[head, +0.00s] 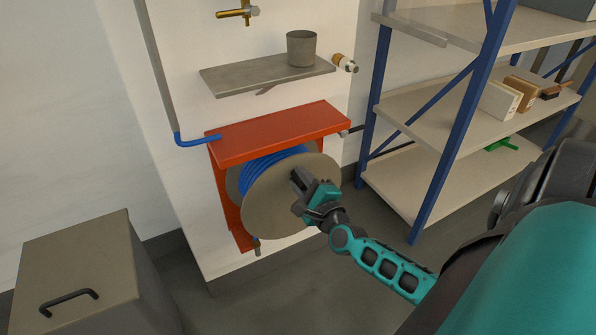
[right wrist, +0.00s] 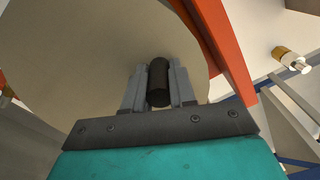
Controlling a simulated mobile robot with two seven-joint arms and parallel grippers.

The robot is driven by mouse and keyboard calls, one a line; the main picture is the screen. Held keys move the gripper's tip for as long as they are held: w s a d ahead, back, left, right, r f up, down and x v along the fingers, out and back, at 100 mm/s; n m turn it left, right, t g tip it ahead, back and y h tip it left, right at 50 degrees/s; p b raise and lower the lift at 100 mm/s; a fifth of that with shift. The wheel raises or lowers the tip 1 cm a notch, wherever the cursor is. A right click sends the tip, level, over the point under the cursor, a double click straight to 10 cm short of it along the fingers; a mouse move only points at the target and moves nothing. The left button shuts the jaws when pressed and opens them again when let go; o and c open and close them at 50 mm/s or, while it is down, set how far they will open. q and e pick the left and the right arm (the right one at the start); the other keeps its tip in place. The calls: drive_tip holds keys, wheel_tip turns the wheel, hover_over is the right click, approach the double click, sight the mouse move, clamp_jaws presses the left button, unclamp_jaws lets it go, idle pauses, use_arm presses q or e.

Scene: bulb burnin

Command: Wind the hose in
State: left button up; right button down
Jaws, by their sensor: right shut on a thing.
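A hose reel (head: 268,212) with a beige disc face hangs in an orange-red frame (head: 265,138) on the white wall panel. Blue hose (head: 275,160) is wound on its drum behind the disc. A blue hose end (head: 197,141) shows at the upper left of the frame. My right gripper (head: 302,187) is at the disc's face. In the right wrist view, its fingers are shut on a dark cylindrical crank handle (right wrist: 158,82) that stands in front of the disc (right wrist: 90,60). My left gripper is not in view.
A grey shelf (head: 265,77) with a grey cup (head: 301,48) is above the reel. A brass tap (head: 238,12) is higher up. A blue-framed rack (head: 455,135) with boxes stands at right. A grey box with a handle (head: 75,255) stands at lower left.

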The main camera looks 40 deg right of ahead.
drive_tip(key=shift+d+r, duration=0.2)
drive_tip(key=shift+d, duration=0.05)
drive_tip(key=c, duration=1.3)
unclamp_jaws()
drive_tip(key=o, duration=0.3)
drive_tip(key=shift+f, duration=0.1)
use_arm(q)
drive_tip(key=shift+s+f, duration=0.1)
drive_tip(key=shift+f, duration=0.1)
use_arm(e)
drive_tip(key=shift+o, duration=0.4)
drive_tip(key=shift+a, duration=0.1)
drive_tip(key=shift+f, duration=0.1)
use_arm(q)
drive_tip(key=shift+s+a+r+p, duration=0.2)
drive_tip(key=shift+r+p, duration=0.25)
drive_tip(key=shift+p, duration=0.35)
use_arm(e)
drive_tip(key=v, duration=1.3)
drive_tip(key=shift+w, duration=0.1)
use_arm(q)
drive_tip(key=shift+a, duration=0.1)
